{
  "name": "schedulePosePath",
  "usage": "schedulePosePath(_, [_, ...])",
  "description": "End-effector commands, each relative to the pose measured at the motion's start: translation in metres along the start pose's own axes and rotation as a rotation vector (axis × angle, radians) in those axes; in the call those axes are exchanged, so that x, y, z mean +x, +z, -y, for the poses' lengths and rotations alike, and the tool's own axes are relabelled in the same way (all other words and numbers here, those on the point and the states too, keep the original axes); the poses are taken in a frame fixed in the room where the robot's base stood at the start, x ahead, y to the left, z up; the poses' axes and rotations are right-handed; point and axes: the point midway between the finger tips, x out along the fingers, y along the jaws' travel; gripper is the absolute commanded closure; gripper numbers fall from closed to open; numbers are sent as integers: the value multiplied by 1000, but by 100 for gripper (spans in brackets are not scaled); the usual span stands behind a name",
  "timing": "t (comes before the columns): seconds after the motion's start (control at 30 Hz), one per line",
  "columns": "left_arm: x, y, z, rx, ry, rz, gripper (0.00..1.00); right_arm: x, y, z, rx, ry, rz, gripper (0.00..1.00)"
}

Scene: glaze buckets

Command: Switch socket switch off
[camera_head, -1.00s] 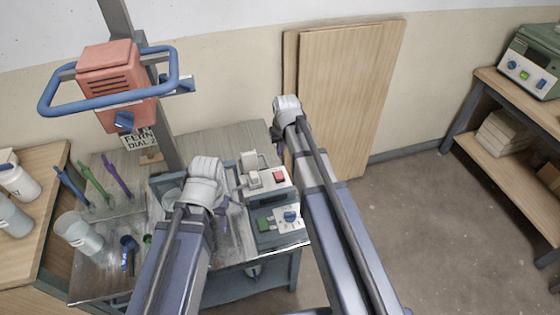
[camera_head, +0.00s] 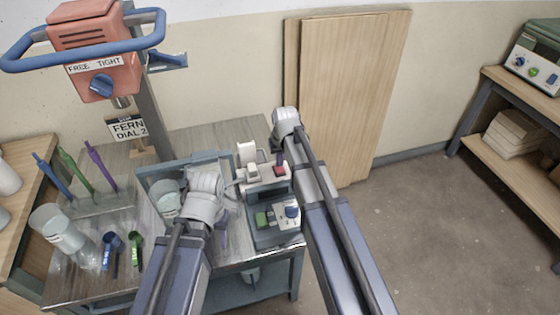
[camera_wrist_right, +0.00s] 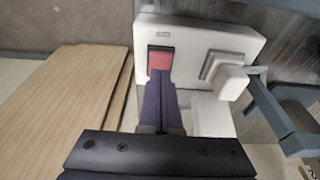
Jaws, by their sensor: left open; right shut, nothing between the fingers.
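A white socket block (camera_head: 244,176) stands on the bench with a red rocker switch (camera_head: 279,171) and a white plug in it. In the right wrist view the red switch (camera_wrist_right: 160,60) is at the left of the socket plate (camera_wrist_right: 222,38), and the plug (camera_wrist_right: 232,82) at the right. My right gripper (camera_head: 280,158) is shut and empty, its dark fingertips (camera_wrist_right: 160,76) at the lower edge of the switch; contact is not certain. The switch's rocker position cannot be told. My left gripper (camera_head: 236,187) is open left of the socket, its fingers mostly hidden by its wrist.
A grey-green device (camera_head: 272,214) with a green button and blue knob stands in front of the socket. A red mixer (camera_head: 90,45) with blue handle hangs at the left. Cups (camera_head: 60,228) and scoops (camera_head: 110,250) are on the left bench. Wooden boards (camera_head: 350,90) lean on the wall behind.

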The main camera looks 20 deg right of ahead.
Motion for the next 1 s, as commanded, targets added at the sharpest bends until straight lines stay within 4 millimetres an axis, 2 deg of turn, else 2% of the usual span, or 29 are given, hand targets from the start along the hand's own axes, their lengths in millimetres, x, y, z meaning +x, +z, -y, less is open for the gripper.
schedulePosePath(0.03, [11, -1, -1, 0, 0, 0, 52, 10, 4, 0, 0, 0, 0, 100])
schedulePosePath(0.1, [15, -1, -1, 0, 0, 0, 52, 14, 6, 0, 0, 0, 0, 100])
schedulePosePath(0.5, [15, -1, -2, 0, 0, 0, 52, 14, 6, 0, 0, 0, -1, 100])
schedulePosePath(0.67, [32, -2, -3, 0, 0, 0, 52, 25, 18, 0, 0, 0, -72, 100])
schedulePosePath(1.0, [27, -2, -3, 0, 0, 0, 52, 20, 10, 0, 0, 0, -88, 100])
